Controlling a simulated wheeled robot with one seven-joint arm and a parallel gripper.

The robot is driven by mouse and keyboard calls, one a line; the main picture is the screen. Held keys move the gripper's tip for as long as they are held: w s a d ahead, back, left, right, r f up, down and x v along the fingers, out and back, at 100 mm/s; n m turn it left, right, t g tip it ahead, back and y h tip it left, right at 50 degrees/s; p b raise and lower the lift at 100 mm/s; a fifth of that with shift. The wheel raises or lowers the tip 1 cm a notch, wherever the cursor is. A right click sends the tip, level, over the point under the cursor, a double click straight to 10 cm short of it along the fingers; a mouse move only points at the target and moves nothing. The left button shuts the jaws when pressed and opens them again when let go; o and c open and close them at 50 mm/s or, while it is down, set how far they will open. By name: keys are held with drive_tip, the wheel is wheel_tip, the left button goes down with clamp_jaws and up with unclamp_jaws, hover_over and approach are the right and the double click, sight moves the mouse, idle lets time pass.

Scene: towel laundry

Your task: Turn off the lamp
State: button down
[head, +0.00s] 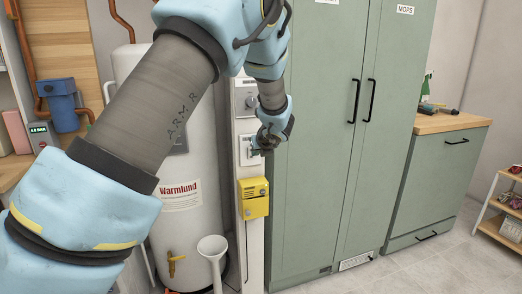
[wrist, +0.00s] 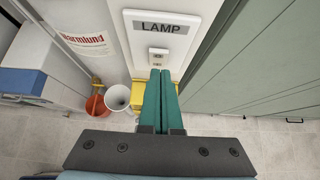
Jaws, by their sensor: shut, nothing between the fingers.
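The lamp switch (wrist: 158,52) is a small rocker on a white plate labelled LAMP (wrist: 161,28), seen in the wrist view. My gripper (wrist: 160,72) has its two green fingers pressed together and empty. The fingertips show just below the switch; I cannot tell whether they touch it. In the head view my gripper (head: 256,149) is in front of the plate (head: 244,150) on the narrow white column, and it partly hides the plate. The lamp itself is not in view, and the switch's position is too small to tell.
A yellow box (head: 253,198) is mounted below the plate. Left of the column is a white boiler (head: 188,225) with a white funnel (head: 212,248) in front. Tall green cabinets (head: 318,140) stand close on the right.

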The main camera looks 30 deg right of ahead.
drive_tip(key=shift+w+d, duration=0.1)
drive_tip(key=shift+w, duration=0.6)
drive_tip(key=shift+w+r+p, duration=0.15)
drive_tip(key=shift+w+p, duration=0.15)
drive_tip(key=shift+p, duration=0.05)
drive_tip(key=shift+r+p, duration=0.7)
drive_tip(key=shift+r, duration=0.15)
